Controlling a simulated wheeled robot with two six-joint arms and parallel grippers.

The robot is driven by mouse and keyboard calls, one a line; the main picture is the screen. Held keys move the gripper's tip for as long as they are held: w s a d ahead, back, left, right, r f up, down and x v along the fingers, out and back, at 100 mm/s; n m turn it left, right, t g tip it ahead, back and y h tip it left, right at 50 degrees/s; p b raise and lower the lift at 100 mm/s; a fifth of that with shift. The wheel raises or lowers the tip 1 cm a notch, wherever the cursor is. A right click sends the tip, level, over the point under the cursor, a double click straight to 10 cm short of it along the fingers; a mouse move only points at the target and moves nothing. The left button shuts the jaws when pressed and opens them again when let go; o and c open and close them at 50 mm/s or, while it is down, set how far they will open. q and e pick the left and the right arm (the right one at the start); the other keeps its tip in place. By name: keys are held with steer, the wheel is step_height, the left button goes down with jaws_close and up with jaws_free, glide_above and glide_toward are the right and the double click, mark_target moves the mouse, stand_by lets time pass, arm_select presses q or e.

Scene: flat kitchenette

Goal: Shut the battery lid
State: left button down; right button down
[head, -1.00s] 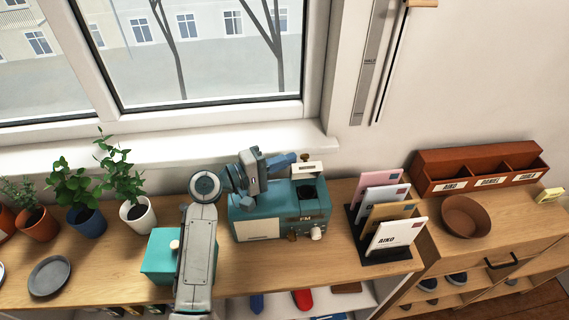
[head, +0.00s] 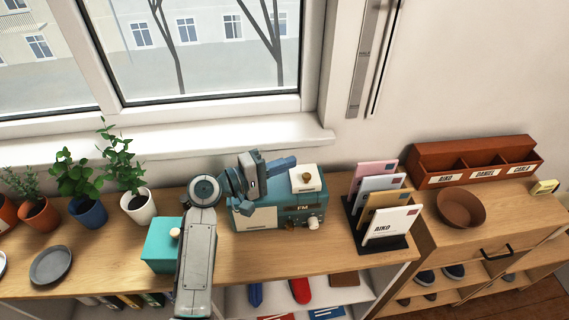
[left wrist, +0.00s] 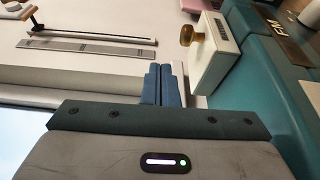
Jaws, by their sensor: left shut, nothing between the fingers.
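The teal radio (head: 285,214) stands on the wooden shelf top below the window; part of it also shows in the left wrist view (left wrist: 257,72). The lid is close by in the left wrist view (left wrist: 220,50). The fingers also show in the left wrist view (left wrist: 167,68). My right gripper is out of view.
A letter rack (head: 385,245) with several envelopes stands right of the radio. A teal box (head: 157,247) is at the left, partly behind my left arm. Potted plants (head: 137,205) stand further left. A brown bowl (head: 461,209) is at the right.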

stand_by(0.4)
arm_select(q)
steer(key=shift+s+a+f, duration=0.1)
steer(key=shift+a, duration=0.15)
steer(key=b+v, duration=0.3)
steer(key=v, duration=0.6)
steer(key=shift+f+b, duration=0.1)
steer(key=shift+b, duration=0.3)
steer(key=shift+s+a, duration=0.3)
steer(key=shift+a, duration=0.3)
